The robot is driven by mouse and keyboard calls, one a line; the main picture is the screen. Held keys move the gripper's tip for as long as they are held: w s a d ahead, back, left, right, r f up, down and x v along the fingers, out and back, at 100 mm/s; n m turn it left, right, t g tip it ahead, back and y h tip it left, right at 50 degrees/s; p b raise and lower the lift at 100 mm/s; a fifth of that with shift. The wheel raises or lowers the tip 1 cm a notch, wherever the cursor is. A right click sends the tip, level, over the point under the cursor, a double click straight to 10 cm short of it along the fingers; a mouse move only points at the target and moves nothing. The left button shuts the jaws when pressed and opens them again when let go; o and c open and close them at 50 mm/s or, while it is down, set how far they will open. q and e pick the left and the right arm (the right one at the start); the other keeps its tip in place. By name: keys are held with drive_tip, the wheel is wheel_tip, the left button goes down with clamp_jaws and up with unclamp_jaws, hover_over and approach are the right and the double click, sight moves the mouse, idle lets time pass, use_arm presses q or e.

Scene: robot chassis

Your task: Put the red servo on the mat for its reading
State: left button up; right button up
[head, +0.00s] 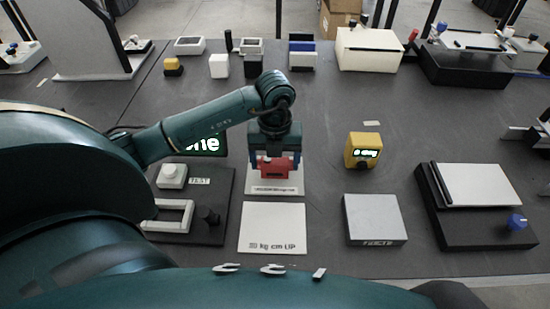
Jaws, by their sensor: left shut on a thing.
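My left gripper (274,165) points down and is shut on the red servo (274,170). The servo is in front of or over a small white mat (262,184) with a printed label along its near edge. I cannot tell whether the servo touches that mat. A second white mat (273,220), printed "30 kg cm UP" as far as I can read, lies nearer and is empty. A black test panel (222,200) with a white button (172,175) marked "TEST" is at the left. A dark screen (207,145) with green letters ending "one" is partly hidden by my arm. My right gripper is not in view.
A yellow device (362,150) with a lit display stands right of the servo. A grey box (374,220) is nearer, and a black stand (480,205) with a white plate and blue knob is at the right. Several small blocks line the back. The table between is clear.

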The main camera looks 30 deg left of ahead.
sight(275, 161)
use_arm(q)
drive_tip(key=shift+f, duration=0.1)
drive_tip(key=o, duration=1.2)
drive_tip(key=shift+c, duration=0.2)
wheel_tip(275, 161, up, 12)
drive_tip(key=shift+r, duration=0.2)
